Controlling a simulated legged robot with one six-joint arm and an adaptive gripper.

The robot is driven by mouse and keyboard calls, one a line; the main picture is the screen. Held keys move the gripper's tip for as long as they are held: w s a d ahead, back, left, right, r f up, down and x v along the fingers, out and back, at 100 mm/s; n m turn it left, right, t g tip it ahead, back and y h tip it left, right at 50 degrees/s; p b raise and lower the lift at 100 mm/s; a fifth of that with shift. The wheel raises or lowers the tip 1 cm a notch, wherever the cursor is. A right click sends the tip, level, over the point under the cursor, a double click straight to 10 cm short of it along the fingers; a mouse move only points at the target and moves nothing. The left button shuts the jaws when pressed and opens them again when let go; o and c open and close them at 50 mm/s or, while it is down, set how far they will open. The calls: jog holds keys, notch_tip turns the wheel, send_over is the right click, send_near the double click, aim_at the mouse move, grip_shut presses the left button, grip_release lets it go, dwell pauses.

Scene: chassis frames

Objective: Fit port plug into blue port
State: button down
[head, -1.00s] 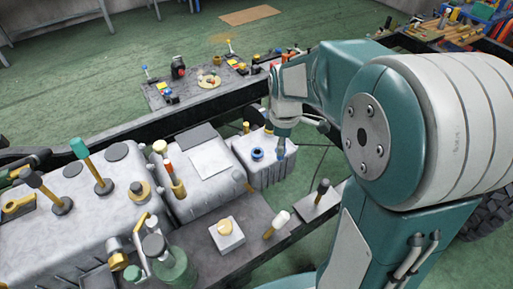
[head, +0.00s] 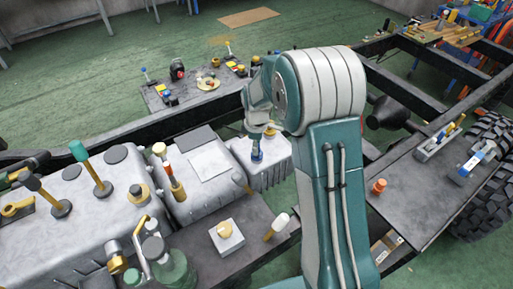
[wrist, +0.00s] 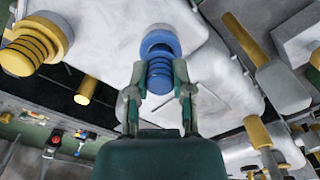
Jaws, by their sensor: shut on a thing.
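My gripper (head: 257,138) is over the light grey box (head: 279,172) in the head view. In the wrist view its two fingertips (wrist: 160,90) are shut on the ribbed blue port plug (wrist: 159,76). The blue port (wrist: 160,40) shows as a round blue collar directly beyond the plug, in line with it. Blue also shows just below the gripper in the head view, where plug and port (head: 257,156) cannot be told apart. The fingers and plug hide the contact, so how deep the plug sits cannot be told.
A yellow ribbed plug or port (wrist: 35,45) stands at the upper left of the wrist view. Left of the grey box, in the head view, are a larger grey casing (head: 207,162) and an upright orange-and-brown handle (head: 174,182). A dark shelf (head: 262,235) lies in front.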

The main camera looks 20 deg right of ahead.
jog(key=shift+f, duration=0.45)
jog(key=c, duration=0.5)
grip_release()
jog(key=shift+f, duration=0.1)
notch_tip(320, 180, up, 12)
jog(key=s+r+m+t, duration=0.3)
jog(key=s+r+m, duration=0.3)
jog(key=s+r, duration=0.65)
jog(key=s+f+m+t, duration=0.1)
jog(key=s+m, duration=0.5)
jog(key=s, duration=0.9)
jog(key=shift+f+m+t, duration=0.15)
jog(key=shift+m+t, duration=0.15)
jog(key=shift+t, duration=0.5)
